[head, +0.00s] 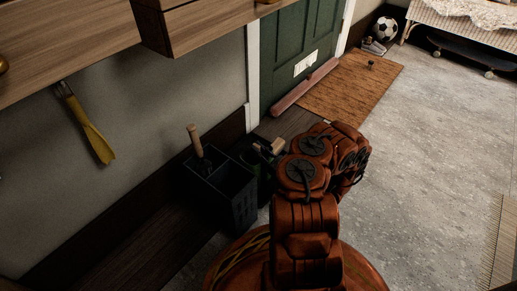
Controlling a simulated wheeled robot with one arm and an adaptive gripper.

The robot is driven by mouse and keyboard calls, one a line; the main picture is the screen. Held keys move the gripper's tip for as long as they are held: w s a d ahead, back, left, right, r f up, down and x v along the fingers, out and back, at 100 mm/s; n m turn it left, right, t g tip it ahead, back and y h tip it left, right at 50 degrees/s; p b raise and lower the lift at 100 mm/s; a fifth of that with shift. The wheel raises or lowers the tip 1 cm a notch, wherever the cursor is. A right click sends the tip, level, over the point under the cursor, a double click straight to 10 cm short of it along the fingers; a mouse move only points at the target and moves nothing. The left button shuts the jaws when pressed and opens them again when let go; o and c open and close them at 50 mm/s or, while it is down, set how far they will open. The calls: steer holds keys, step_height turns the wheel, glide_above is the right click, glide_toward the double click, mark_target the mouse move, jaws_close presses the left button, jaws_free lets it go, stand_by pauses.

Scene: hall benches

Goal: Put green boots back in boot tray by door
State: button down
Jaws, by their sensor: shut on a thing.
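My orange arm reaches up the middle of the head view and ends near the green door. My gripper is hidden behind the arm's own links, so I cannot see its fingers or what is between them. No green boots can be made out clearly. A dark, greenish shape (264,172) shows just left of the arm, partly covered by it; I cannot tell what it is. A dark strip of floor or tray (283,125) lies by the door, also partly covered, and I cannot tell whether it is the boot tray.
A dark divided bin (232,190) with a wooden-handled tool stands by the wall. A brown doormat (350,88) lies before the green door (292,50). A football (386,28) and a skateboard (470,52) are at the back. Grey floor (440,150) on the right is clear.

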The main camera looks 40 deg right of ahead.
steer(key=c, duration=1.1)
jaws_free()
steer(key=shift+f, duration=0.1)
steer(key=shift+o, duration=0.2)
steer(key=v, duration=1.2)
steer(key=shift+f, duration=0.1)
